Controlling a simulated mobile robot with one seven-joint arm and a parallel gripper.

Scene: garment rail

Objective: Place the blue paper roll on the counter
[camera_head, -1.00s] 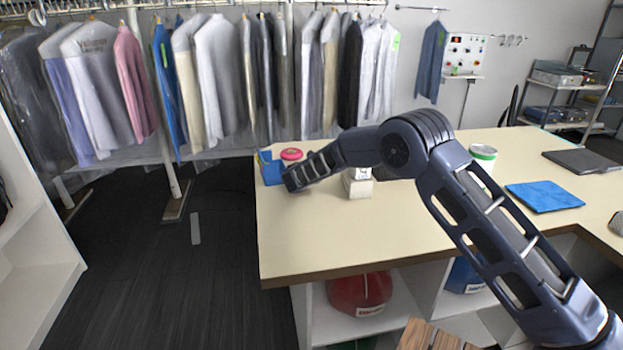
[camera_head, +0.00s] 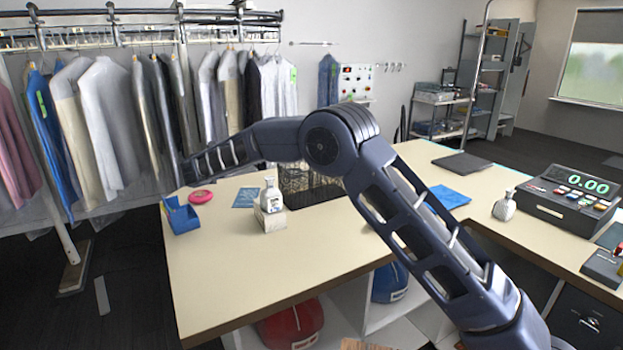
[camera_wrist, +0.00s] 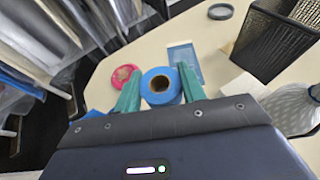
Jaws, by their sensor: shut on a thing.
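The blue paper roll (camera_wrist: 160,73) shows in the wrist view with its round brown core facing the camera. My gripper (camera_wrist: 158,80) is shut on it, with one green finger on each side. The counter (camera_head: 330,225) is the cream top; its surface also shows in the wrist view (camera_wrist: 215,65) behind the roll. In the head view my arm reaches left over the counter's far left corner. The roll cannot be made out there, and the fingertips are not clear. Whether the roll touches the counter I cannot tell.
A blue open bin (camera_head: 182,217), a pink round item (camera_head: 201,196) and a blue card (camera_head: 246,197) lie near the far left corner. A bottle (camera_head: 270,196) stands on a white box (camera_head: 269,218) beside a black mesh basket (camera_head: 293,178). The counter's front left is clear. Garments hang behind.

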